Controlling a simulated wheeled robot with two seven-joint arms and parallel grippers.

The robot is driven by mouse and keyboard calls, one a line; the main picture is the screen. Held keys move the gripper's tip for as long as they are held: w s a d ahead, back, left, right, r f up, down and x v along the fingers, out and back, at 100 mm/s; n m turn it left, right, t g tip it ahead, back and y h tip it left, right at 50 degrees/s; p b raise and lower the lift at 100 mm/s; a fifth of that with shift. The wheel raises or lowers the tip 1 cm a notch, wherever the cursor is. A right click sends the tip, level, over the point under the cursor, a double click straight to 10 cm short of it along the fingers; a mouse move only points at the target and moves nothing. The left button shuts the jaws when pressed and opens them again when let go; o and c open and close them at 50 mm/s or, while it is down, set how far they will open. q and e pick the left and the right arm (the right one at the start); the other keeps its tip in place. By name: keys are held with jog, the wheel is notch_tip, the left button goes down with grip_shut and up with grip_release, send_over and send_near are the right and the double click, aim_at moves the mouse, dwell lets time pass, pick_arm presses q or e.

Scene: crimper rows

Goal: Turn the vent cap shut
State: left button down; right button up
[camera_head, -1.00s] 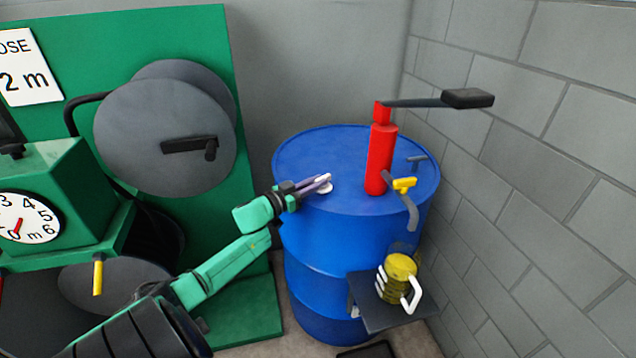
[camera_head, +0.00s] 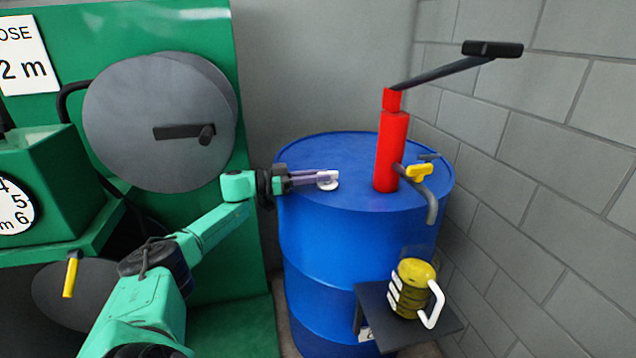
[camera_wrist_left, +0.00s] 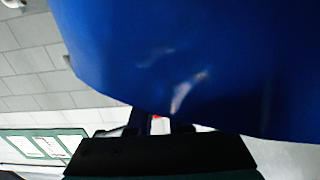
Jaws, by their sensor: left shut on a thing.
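The vent cap (camera_head: 329,184) is a small white round piece on the top of the blue drum (camera_head: 335,245), left of the red pump. My left gripper (camera_head: 324,177) reaches in level from the left over the drum top and is shut on the cap. Its fingers hide part of the cap, so I cannot tell how far it is turned. In the left wrist view the blue drum (camera_wrist_left: 200,60) fills the upper middle, and the cap is not clear there. My right gripper is not in view.
The red hand pump (camera_head: 391,150) stands on the drum, with a yellow-handled spout (camera_head: 418,172) and a long lever (camera_head: 440,73). A yellow mug (camera_head: 410,285) sits on a shelf at the drum's front. A green hose reel panel (camera_head: 200,45) stands left, a block wall right.

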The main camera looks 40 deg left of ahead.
pick_arm(q)
jog(key=c, duration=0.8)
grip_release()
jog(key=shift+w+d+f, duration=0.1)
jog(key=shift+c, duration=0.2)
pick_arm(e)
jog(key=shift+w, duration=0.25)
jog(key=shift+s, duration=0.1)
pick_arm(q)
jog(key=shift+s+a, duration=0.25)
jog(key=shift+s, duration=0.05)
jog(key=p+v, duration=0.1)
jog(key=v, duration=1.2)
jog(key=shift+s+a, duration=0.25)
jog(key=shift+s, duration=0.05)
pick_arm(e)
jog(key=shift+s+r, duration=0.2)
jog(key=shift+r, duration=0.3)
